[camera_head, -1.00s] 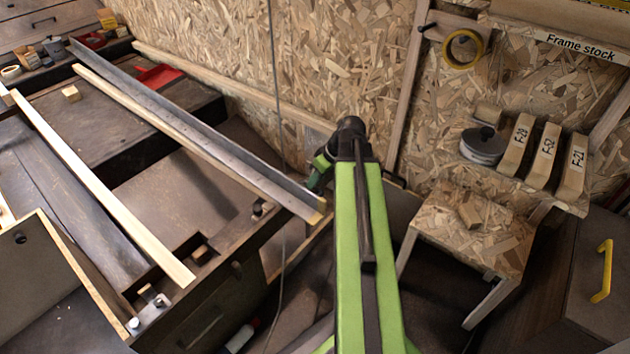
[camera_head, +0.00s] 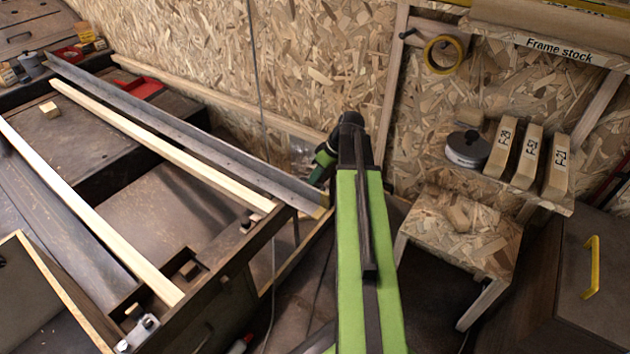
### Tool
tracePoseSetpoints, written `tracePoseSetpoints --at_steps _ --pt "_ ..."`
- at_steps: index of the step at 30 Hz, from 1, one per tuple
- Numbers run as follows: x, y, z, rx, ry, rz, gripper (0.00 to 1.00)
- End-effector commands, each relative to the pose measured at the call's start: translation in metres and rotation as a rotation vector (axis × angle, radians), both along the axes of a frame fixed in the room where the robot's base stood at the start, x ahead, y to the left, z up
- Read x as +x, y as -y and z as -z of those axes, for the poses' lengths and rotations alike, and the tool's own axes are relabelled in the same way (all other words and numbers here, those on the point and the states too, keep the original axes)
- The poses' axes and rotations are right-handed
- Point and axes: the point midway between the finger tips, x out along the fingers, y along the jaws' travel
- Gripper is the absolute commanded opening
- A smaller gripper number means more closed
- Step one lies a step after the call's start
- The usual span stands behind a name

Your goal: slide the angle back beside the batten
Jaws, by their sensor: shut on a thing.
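The angle (camera_head: 185,127) is a long grey metal length running from the back left to the front right, with a yellowish near end. The batten (camera_head: 165,147) is a pale wooden strip lying roughly parallel on its left. A narrow dark gap shows between them, and the angle's near end reaches beyond the batten's. My gripper (camera_head: 321,174) is at the near end of the angle and shut on it. My arm and gripper body partly hide the contact, so the fingertips are not clear.
A second pale strip (camera_head: 85,205) lies further left across the dark frame. The chipboard wall (camera_head: 300,60) stands behind the angle. A stool (camera_head: 460,235) stands right of my arm.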

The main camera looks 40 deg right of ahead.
Motion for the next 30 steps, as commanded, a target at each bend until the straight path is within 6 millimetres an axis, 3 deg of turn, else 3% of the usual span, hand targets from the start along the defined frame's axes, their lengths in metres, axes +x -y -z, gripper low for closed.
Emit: tracePoseSetpoints --at_steps 3,4,9,19,23,30 --pt "-0.001 -0.002 0.0 -0.002 -0.003 -0.002 0.0" --pt "-0.001 -0.002 0.0 -0.001 -0.004 -0.002 0.15" --pt "0.0 -0.005 0.0 -0.001 -0.005 -0.007 0.34" --pt "0.0 -0.005 -0.005 -0.001 -0.006 -0.008 0.34" --pt "-0.006 0.0 -0.028 -0.001 -0.005 -0.007 0.34" --pt "-0.024 0.016 -0.085 -0.002 -0.004 -0.007 0.34"
